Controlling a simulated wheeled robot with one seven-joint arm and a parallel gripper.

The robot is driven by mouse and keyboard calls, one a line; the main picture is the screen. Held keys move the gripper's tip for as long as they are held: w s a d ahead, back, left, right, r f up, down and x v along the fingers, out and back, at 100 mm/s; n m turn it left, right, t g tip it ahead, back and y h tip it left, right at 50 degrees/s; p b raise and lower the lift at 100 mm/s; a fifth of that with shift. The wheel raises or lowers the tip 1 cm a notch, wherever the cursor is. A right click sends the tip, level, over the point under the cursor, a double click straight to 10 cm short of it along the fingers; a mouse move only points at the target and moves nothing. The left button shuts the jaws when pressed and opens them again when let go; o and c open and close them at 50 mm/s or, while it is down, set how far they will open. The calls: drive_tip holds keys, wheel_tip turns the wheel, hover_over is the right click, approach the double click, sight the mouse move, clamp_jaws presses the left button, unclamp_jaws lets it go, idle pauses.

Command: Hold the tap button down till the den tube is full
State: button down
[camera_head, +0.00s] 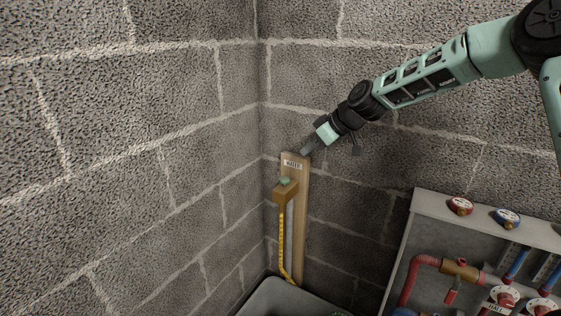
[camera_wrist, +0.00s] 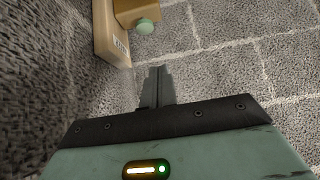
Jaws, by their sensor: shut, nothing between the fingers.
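The tap is a brass block (camera_head: 285,194) with a pale green button (camera_head: 285,182) on top, on a wooden board (camera_head: 299,230) in the wall corner. The button (camera_wrist: 145,26) also shows at the top of the wrist view, beside the board (camera_wrist: 108,35). My gripper (camera_head: 305,151) is shut and empty, by the board's top end, above and to the right of the button and apart from it. Its closed fingertips (camera_wrist: 157,70) point towards the tap. Several clear tubes (camera_head: 516,262) show at the right edge; I cannot tell which is the den tube.
A yellow marked hose (camera_head: 281,240) runs down from the tap to a grey basin (camera_head: 262,302). Block walls close in behind the board.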

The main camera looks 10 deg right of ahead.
drive_tip(key=shift+w+d+r, duration=0.2)
drive_tip(key=shift+w+d, duration=0.5)
drive_tip(key=shift+w, duration=0.15)
drive_tip(key=p, duration=0.4)
hover_over(282, 177)
drive_tip(key=s+d, duration=0.2)
wheel_tip(282, 177, down, 7)
wheel_tip(282, 177, down, 3)
drive_tip(key=shift+s+f+p, duration=0.1)
drive_tip(key=shift+p, duration=0.45)
drive_tip(key=shift+f, duration=0.45)
drive_tip(key=shift+f, duration=0.15)
